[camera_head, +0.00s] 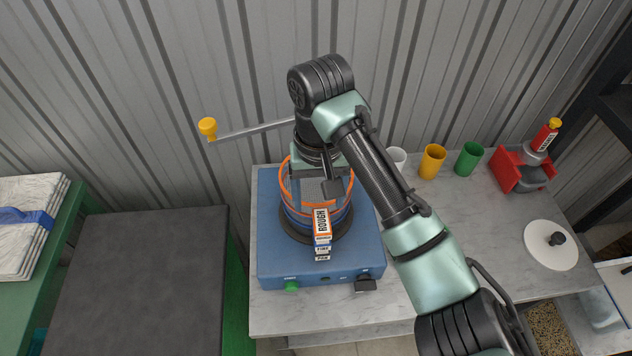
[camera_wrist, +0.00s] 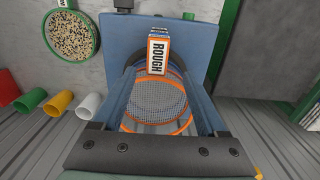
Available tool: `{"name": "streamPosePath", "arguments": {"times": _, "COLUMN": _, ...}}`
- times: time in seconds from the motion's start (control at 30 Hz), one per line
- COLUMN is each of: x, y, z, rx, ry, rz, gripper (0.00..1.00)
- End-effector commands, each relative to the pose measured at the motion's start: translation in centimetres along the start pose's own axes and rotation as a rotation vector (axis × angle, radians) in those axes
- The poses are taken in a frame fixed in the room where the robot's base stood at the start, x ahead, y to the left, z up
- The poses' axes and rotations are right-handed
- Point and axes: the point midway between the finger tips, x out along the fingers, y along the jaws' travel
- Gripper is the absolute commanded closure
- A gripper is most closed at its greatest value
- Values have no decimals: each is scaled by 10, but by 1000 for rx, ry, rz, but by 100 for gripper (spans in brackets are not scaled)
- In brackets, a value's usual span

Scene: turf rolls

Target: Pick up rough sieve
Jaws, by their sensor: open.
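The rough sieve (camera_head: 284,186) has an orange rim and a white label reading ROUGH (camera_head: 321,222). It sits on top of a stack on the blue shaker machine (camera_head: 275,258). In the wrist view its wire mesh (camera_wrist: 160,97) and ROUGH label (camera_wrist: 157,57) show. My gripper (camera_head: 318,182) is over the stack, partly hiding the rim. In the wrist view my gripper (camera_wrist: 166,98) is open, with its fingers apart on the left and right of the mesh. Whether the fingers touch the rim I cannot tell.
An arm with a yellow knob (camera_head: 208,127) sticks out left behind the stack. White, yellow (camera_head: 432,162) and green (camera_head: 469,158) cups, a red container (camera_head: 522,170) and a white lid (camera_head: 550,245) stand to the right. A dark flat surface (camera_head: 140,280) is to the left.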

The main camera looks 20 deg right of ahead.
Motion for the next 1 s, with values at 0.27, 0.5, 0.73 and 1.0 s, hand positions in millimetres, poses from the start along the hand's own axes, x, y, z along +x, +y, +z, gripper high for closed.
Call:
{"name": "streamPosePath", "arguments": {"times": 0.27, "x": 19, "y": 3, "z": -1, "rx": 1, "ry": -1, "rz": 1, "gripper": 25}}
{"name": "streamPosePath", "arguments": {"times": 0.5, "x": 54, "y": 5, "z": -2, "rx": 0, "ry": 1, "rz": 1, "gripper": 25}}
{"name": "streamPosePath", "arguments": {"times": 0.73, "x": 61, "y": 5, "z": -3, "rx": 0, "ry": 4, "rz": 0, "gripper": 25}}
{"name": "streamPosePath", "arguments": {"times": 1.0, "x": 61, "y": 5, "z": -3, "rx": 0, "ry": 3, "rz": 0, "gripper": 59}}
